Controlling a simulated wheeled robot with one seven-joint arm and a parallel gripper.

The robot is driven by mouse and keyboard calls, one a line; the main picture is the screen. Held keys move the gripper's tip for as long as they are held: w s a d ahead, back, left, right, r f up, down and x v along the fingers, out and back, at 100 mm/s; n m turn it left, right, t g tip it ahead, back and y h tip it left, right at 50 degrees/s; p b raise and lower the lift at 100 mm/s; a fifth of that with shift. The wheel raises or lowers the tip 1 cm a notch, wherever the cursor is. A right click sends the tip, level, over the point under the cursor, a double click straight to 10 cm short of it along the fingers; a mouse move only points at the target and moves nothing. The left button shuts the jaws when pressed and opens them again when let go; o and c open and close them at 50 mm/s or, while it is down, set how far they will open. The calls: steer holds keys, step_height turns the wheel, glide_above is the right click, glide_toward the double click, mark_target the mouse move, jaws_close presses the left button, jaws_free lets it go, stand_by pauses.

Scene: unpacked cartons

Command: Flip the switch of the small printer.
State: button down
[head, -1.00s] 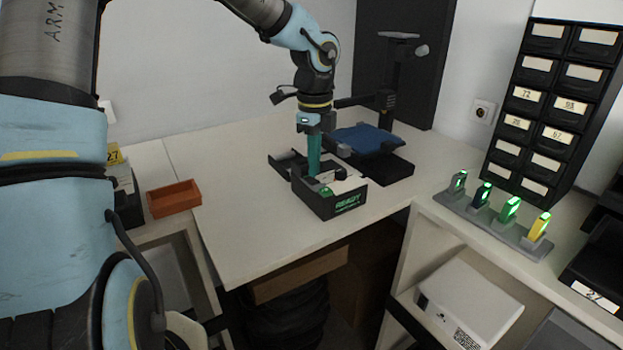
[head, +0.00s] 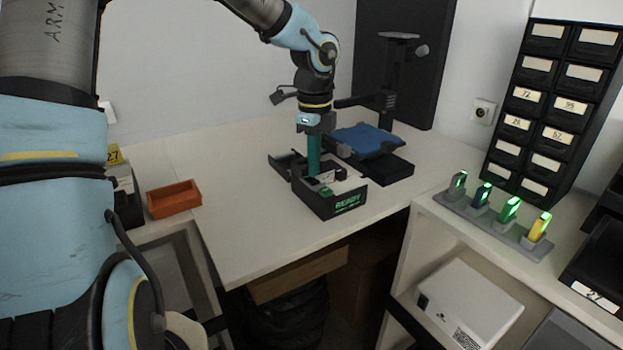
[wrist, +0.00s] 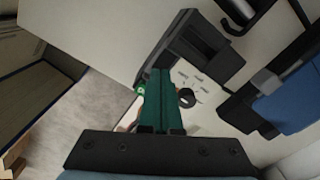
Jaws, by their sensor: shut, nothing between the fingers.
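The small printer (head: 345,204) is a black box with a lit green READY text on its front; it stands on the white table with its dark lid (head: 285,161) folded open at the back left. Inside are pale parts, a dark block and a green spot. My gripper (head: 313,173) has teal fingers, shut and empty, pointing down at the printer's back left part. In the wrist view my gripper (wrist: 157,75) hides part of the printer (wrist: 190,82), where a round dark part and a green light show beside the fingers. I cannot clearly make out the switch or tell whether the fingertips touch anything.
A black device with a blue pad (head: 366,140) stands close behind the printer. An orange tray (head: 174,199) lies at the left. A grey rack (head: 487,222) with several lit units and a black drawer cabinet (head: 547,110) are at the right. The table between tray and printer is clear.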

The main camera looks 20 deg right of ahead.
mark_target(312, 181)
steer(key=shift+f+b, duration=0.5)
steer(key=shift+f, duration=0.45)
stand_by(0.8)
steer(key=shift+r, duration=0.15)
step_height(312, 181, up, 7)
steer(key=p, duration=0.7)
steer(key=shift+p, duration=0.3)
steer(key=shift+a, duration=0.2)
steer(key=s+a+n, duration=0.2)
steer(key=a+n, duration=1.1)
steer(key=a, duration=0.2)
steer(key=s+a+n+t, duration=0.1)
steer(key=s+a+n, duration=0.1)
steer(key=a+n, duration=1.1)
steer(key=shift+a+f+n+t, duration=0.2)
steer(key=shift+a+n+t, duration=0.1)
steer(key=shift+a, duration=0.55)
